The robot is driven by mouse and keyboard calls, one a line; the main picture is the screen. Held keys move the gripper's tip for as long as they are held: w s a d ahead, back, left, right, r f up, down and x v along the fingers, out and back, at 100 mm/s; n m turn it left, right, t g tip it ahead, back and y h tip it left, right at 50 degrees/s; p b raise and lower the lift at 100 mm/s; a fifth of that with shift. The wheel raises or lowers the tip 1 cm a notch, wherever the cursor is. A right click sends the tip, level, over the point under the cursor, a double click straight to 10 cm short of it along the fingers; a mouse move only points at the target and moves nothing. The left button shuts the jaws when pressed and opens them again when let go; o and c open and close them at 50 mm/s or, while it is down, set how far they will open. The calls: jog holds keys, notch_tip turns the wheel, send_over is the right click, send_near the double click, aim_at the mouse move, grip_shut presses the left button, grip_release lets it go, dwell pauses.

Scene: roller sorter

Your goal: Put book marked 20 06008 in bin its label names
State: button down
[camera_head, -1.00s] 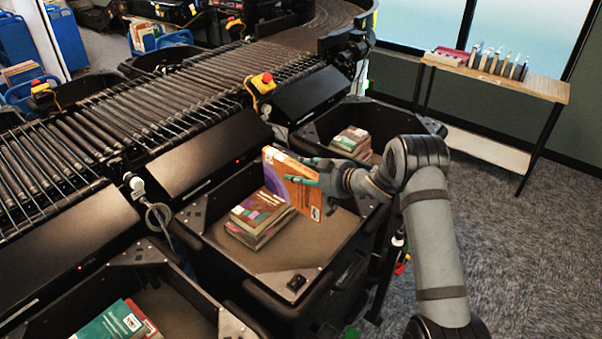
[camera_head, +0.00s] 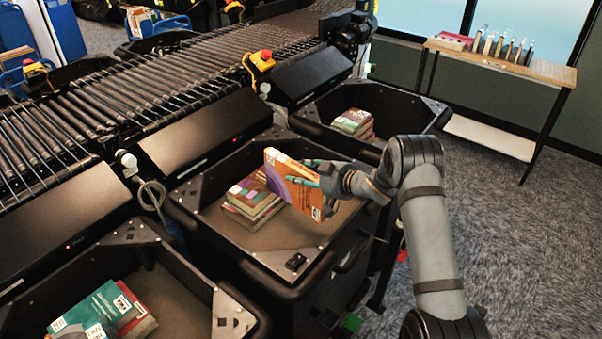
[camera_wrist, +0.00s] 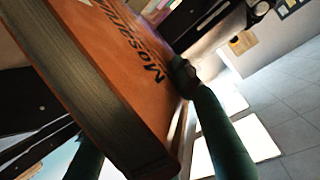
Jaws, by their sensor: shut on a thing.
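My gripper (camera_head: 312,174) is shut on an orange and purple book (camera_head: 290,182), held tilted above the middle bin (camera_head: 262,258). In the wrist view the orange book (camera_wrist: 125,62) fills the left side, with part of a title ending in large dark letters; one green finger (camera_wrist: 222,135) lies along its edge. A white label shows on the book's lower corner, but its text is too small to read. Below and left of the held book, a stack of books (camera_head: 250,205) lies in the middle bin. I cannot read any bin label.
A near-left bin (camera_head: 175,290) holds teal and red books (camera_head: 105,315). A far bin (camera_head: 395,105) holds another stack (camera_head: 353,123). The roller conveyor (camera_head: 150,95) runs behind the bins. A wooden shelf table (camera_head: 545,85) stands at the right, with open carpet before it.

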jog(key=shift+r, duration=0.15)
jog(key=c, duration=1.1)
grip_release()
jog(key=shift+s, duration=0.1)
send_near(301, 165)
jog(key=f, duration=0.1)
jog(key=s+d+f, duration=0.1)
jog(key=shift+s+d+f, duration=0.2)
jog(key=shift+d+f, duration=0.05)
jog(key=shift+f, duration=0.05)
jog(key=x, duration=1.2)
jog(key=shift+a, duration=0.15)
notch_tip(301, 165, up, 6)
jog(key=p, duration=0.4)
jog(key=shift+f, duration=0.1)
